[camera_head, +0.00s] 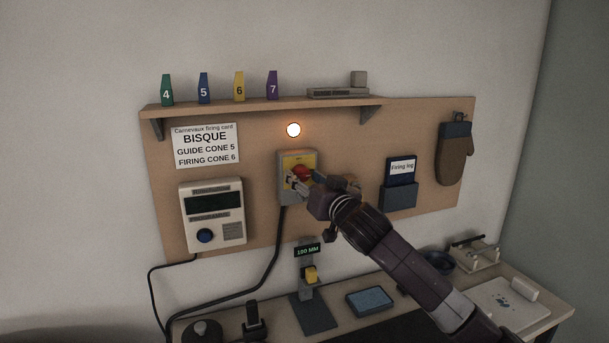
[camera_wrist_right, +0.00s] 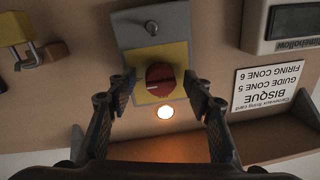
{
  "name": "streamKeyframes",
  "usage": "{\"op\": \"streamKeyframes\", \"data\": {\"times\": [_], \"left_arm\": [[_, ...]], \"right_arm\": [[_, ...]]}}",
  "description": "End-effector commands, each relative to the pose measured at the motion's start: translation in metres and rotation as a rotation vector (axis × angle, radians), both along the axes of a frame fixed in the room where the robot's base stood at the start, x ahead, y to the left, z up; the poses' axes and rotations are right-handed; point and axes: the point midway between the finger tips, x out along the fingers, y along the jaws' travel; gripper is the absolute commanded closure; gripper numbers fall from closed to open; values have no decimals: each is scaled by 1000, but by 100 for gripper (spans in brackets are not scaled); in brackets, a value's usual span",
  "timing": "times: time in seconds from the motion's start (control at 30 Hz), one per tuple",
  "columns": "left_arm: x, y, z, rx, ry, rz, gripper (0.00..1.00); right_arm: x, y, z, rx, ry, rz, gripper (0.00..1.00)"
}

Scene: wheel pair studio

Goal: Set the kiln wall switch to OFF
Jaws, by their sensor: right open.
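The kiln wall switch is a grey box (camera_head: 285,187) with a yellow plate and a red rotary knob (camera_head: 301,172), mounted on the pegboard below the shelf. In the right wrist view the red knob (camera_wrist_right: 160,79) sits on the yellow plate, with that picture upside down. My right gripper (camera_wrist_right: 160,92) is open, with one finger on each side of the knob and gaps showing between. In the head view the right gripper (camera_head: 299,182) is at the switch and partly covers it. The knob's exact setting is not readable. My left gripper is not in view.
A padlock (camera_wrist_right: 21,42) hangs near the switch. The shelf (camera_head: 260,105) juts out above; a bench with tools is below.

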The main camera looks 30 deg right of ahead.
Motion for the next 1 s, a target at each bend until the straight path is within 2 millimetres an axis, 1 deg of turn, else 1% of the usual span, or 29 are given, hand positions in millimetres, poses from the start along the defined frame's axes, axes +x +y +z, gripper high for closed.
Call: {"op": "streamKeyframes", "data": {"times": [0.13, 0.33, 0.7, 1.0], "left_arm": [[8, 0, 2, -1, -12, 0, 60], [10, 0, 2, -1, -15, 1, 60], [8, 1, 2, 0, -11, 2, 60], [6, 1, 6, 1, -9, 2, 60]], "right_arm": [[4, -1, -1, 0, 1, 0, 53], [4, 0, -1, -1, 1, 0, 53], [4, -1, -1, -1, 1, 0, 94], [4, -1, 0, -33, 10, 0, 95]]}}
